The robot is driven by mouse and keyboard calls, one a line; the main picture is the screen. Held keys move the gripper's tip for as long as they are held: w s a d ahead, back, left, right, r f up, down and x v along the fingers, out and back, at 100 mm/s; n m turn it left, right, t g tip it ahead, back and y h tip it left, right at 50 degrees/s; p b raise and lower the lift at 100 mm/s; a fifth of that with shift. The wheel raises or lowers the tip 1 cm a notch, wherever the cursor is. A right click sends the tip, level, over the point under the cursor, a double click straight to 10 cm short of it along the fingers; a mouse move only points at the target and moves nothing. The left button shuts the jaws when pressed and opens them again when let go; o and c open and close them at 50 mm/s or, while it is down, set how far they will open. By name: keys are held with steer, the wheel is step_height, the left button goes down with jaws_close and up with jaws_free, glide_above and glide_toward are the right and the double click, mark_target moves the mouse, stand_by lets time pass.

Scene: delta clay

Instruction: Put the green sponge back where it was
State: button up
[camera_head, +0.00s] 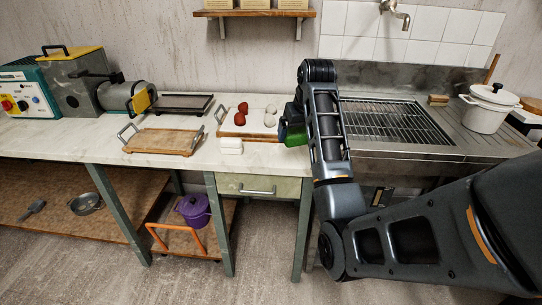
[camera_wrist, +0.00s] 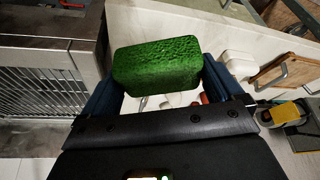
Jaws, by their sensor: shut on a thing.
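The green sponge (camera_wrist: 157,64) is a textured green block held between the two blue fingers of my gripper (camera_wrist: 155,85) in the wrist view. In the head view the sponge (camera_head: 294,134) shows as a green patch at the end of my arm, partly hidden by my gripper (camera_head: 290,125). My gripper is shut on it, over the right end of the pale counter (camera_head: 262,157), beside the sink. I cannot tell how high above the counter the sponge is.
A white tray (camera_head: 226,130) with red and pale round things stands left of my gripper, and a white block (camera_head: 231,146) lies in front of it. A wooden tray (camera_head: 160,142) is farther left. The sink with its rack (camera_head: 390,120) is to the right.

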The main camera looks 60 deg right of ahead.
glide_above(270, 153)
steer(key=s+a, duration=0.1)
step_height(270, 153, down, 7)
steer(key=shift+s+r, duration=0.1)
steer(key=shift+r, duration=0.1)
steer(key=shift+f, duration=0.15)
steer(key=shift+f+p, duration=0.35)
steer(key=shift+f, duration=1.6)
steer(key=o, duration=0.6)
steer(key=shift+f, duration=0.1)
steer(key=shift+c, duration=0.2)
steer(key=v, duration=1.2)
steer(key=shift+a, duration=0.1)
